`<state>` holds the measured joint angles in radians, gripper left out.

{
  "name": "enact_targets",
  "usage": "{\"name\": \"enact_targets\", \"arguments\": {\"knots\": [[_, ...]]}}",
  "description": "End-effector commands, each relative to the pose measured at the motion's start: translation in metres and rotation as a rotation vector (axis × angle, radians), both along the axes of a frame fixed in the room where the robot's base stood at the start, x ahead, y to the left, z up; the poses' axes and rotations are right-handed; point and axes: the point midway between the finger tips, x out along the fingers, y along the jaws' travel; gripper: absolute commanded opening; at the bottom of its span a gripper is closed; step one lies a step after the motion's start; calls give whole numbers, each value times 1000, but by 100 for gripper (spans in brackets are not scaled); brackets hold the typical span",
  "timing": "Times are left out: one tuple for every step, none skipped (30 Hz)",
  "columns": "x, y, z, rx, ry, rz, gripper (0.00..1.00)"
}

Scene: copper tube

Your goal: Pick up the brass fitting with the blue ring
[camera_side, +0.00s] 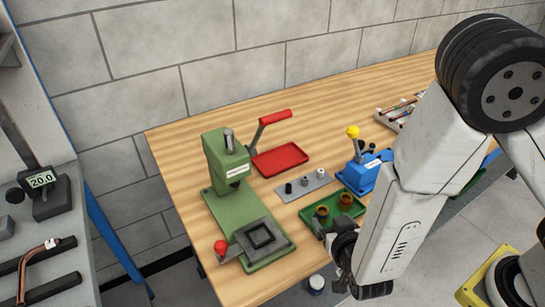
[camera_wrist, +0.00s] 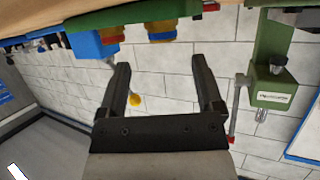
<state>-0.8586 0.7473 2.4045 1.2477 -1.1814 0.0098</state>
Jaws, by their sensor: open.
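Two brass fittings stand in a green tray (camera_side: 353,212), one on the left (camera_side: 322,212) and one on the right (camera_side: 346,201). In the wrist view they hang at the top, upside down, one near the middle (camera_wrist: 161,30) with a blue band, and one further left (camera_wrist: 112,34), partly against the blue device. Ring colours cannot be told in the side view. My gripper (camera_wrist: 160,65) is open and empty, its two dark fingers apart with wall behind them. In the side view my gripper (camera_side: 335,232) is at the tray's near edge, partly hidden by my arm.
A green press (camera_side: 225,165) stands left of the tray. A blue device with a yellow knob (camera_side: 360,170) stands behind the tray. A grey plate with small parts (camera_side: 303,186) and a red tray (camera_side: 280,159) lie further back.

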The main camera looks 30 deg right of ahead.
Motion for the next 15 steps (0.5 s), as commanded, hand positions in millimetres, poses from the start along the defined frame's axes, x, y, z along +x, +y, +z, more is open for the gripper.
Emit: {"name": "enact_targets", "arguments": {"knots": [[1,-1,0,0,0,-1,85],[1,-1,-1,0,0,-1,85],[1,-1,-1,0,0,0,85],[1,0,-1,1,0,0,85],[1,-1,-1,0,0,0,85],[2,-1,-1,1,0,0,85],[2,-1,-1,0,0,-1,85],[3,-1,-1,0,0,-1,85],[5,-2,-2,0,0,-1,85],[6,-2,-3,0,0,-1,85],[8,-2,-4,0,0,-1,85],[10,-3,-5,0,0,-2,85],[12,-4,-6,0,0,-3,85],[15,-5,-7,0,0,-3,85],[18,-6,-9,0,0,-3,85]]}}
